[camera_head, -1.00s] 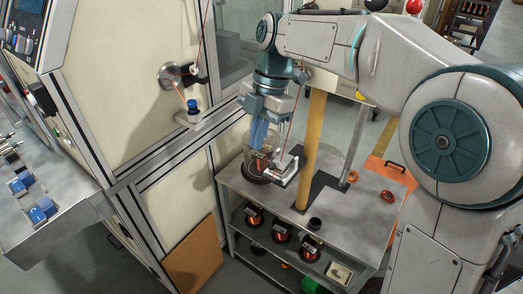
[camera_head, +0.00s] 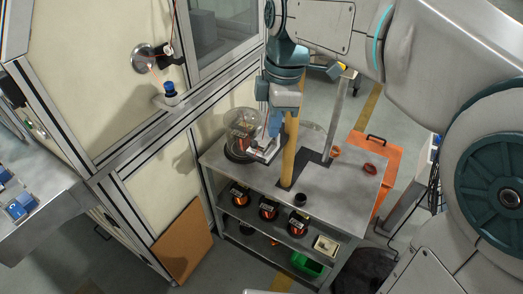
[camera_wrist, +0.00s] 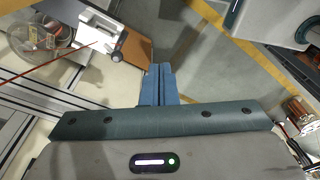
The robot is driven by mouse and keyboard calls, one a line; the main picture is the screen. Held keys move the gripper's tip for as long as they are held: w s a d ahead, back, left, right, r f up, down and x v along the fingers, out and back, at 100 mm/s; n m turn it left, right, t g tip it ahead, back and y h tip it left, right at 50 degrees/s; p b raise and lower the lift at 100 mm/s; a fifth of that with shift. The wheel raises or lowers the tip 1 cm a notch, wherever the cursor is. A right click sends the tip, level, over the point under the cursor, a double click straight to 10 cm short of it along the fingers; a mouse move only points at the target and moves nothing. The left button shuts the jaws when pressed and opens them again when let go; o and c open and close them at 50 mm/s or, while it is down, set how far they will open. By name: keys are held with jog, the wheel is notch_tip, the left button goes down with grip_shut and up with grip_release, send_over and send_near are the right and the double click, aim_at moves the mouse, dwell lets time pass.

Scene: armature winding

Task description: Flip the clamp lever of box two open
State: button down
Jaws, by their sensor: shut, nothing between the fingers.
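A clear round box (camera_head: 243,124) with a dark base and copper-coloured coil stands on the grey cart's top. A pale metal clamp block (camera_head: 262,152) sits at its right side. The wrist view shows the clear box (camera_wrist: 35,42) at upper left and the clamp block (camera_wrist: 98,27) beside it, with a dark round knob (camera_wrist: 116,57) on a short arm. I cannot read any box number or tell the lever's exact position. My gripper (camera_head: 274,130) has blue fingers pointing down, just above and right of the block. In the wrist view my gripper's fingers (camera_wrist: 160,68) are together, empty and apart from the knob.
A tan upright post (camera_head: 288,150) stands close beside my fingers. Several dark copper spools (camera_head: 268,209) sit on the cart's lower shelf. The cart top (camera_head: 330,199) is mostly clear at right.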

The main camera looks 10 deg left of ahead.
jog(key=s+d+f+m+t, duration=0.1)
jog(key=s+d+f+m, duration=0.1)
jog(key=d+m, duration=0.4)
jog(key=s+d+f+m+t, duration=0.1)
jog(key=s+d+f+m, duration=0.2)
jog(key=s+d+m, duration=0.2)
jog(key=s+d+f+m+t+h, duration=0.1)
jog(key=s+d+f+m+t, duration=0.1)
jog(key=d+m, duration=0.4)
jog(key=s+f+m, duration=0.1)
jog(key=s+m, duration=0.1)
jog(key=m, duration=0.1)
jog(key=shift+d+m, duration=0.3)
jog(key=shift+d, duration=0.05)
jog(key=shift+a, duration=0.1)
